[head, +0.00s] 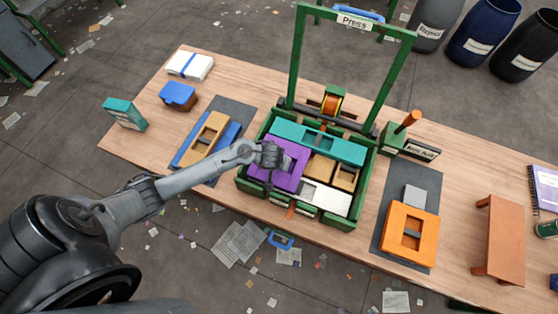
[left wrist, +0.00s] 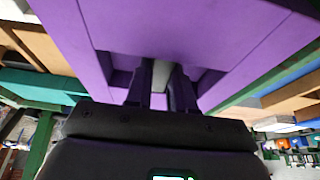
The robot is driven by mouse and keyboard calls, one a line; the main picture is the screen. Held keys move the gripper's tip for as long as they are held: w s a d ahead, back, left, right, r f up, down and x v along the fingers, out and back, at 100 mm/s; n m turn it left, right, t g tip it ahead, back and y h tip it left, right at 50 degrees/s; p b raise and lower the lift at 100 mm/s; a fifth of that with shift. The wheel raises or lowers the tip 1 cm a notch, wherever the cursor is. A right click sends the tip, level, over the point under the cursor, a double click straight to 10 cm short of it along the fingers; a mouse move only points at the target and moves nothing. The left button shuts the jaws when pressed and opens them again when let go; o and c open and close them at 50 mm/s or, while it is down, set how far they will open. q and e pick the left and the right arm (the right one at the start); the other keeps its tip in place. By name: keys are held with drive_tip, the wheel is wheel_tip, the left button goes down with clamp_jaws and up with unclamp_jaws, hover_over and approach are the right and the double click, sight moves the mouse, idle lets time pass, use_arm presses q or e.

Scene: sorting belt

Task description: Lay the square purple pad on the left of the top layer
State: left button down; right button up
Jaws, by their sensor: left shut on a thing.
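The square purple pad (head: 292,152) is over the left part of the green press box (head: 247,187), left of the tan and white pads. My left gripper (head: 269,172) is shut on the purple pad near its left side. In the left wrist view, the purple pad (left wrist: 215,30) fills the upper middle and the fingers (left wrist: 162,85) reach into its central slot. Whether the pad rests on the layer below or hangs just above it, I cannot tell. My right gripper is not in view.
In the box, a long teal pad (head: 318,142) lies along the back, a tan pad (head: 320,168) in the middle and a white pad (head: 327,197) at the front right. The green press frame (head: 298,55) rises behind.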

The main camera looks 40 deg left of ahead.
use_arm(q)
drive_tip(key=shift+f, duration=0.25)
drive_tip(key=shift+f+b, duration=0.5)
drive_tip(key=c, duration=0.9)
unclamp_jaws()
drive_tip(key=p+v, duration=0.4)
drive_tip(key=v, duration=0.7)
drive_tip(key=shift+w, duration=0.1)
drive_tip(key=shift+f, duration=0.1)
